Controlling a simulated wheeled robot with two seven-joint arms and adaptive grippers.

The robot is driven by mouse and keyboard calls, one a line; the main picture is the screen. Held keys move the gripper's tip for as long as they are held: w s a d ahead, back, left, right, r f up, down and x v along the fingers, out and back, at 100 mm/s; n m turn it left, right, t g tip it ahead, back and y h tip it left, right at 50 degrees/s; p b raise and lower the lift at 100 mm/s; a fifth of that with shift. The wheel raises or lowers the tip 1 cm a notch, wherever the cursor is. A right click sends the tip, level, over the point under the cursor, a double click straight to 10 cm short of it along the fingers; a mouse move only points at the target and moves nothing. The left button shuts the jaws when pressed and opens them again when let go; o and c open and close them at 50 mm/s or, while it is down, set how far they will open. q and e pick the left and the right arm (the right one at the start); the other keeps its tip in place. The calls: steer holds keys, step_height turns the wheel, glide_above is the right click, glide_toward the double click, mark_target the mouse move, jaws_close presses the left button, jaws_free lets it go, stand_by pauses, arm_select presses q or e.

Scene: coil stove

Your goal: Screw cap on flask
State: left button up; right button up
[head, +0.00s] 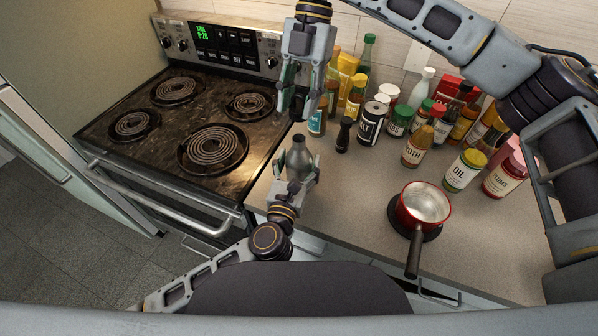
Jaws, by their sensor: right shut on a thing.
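A grey metal-looking flask (300,156) with a narrow neck stands upright near the front edge of the counter, beside the stove. Its neck is bare, with no cap on it. My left gripper (297,178) comes from below, with its fingers closed around the flask's lower body. My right gripper (297,112) hangs from above, fingers pointing down, apart from the flask and just above its neck. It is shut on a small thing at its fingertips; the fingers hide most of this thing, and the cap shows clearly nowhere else.
The coil stove (216,149) lies to the left. Several bottles and jars stand behind and right, with a dark pepper mill (344,135) and a salt container (373,124) closest. A red saucepan (424,204) sits at the right. The counter (350,195) between is clear.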

arm_select(q)
steer(key=c, duration=1)
steer(key=shift+o, duration=0.2)
arm_select(e)
glide_above(297, 141)
steer(key=shift+w+d+f, duration=0.1)
steer(key=shift+w+f, duration=0.05)
steer(key=shift+f, duration=0.7)
steer(key=shift+w+d+f, duration=0.1)
steer(key=shift+w+f, duration=0.05)
steer(key=shift+f, duration=0.65)
steer(key=shift+w+d+f, duration=0.1)
steer(key=shift+w+f, duration=0.05)
steer(key=shift+f, duration=0.7)
steer(key=shift+f, duration=0.15)
steer(key=shift+f, duration=0.7)
steer(key=shift+f, duration=0.6)
arm_select(q)
jaws_close()
arm_select(e)
steer(key=shift+m, duration=0.3)
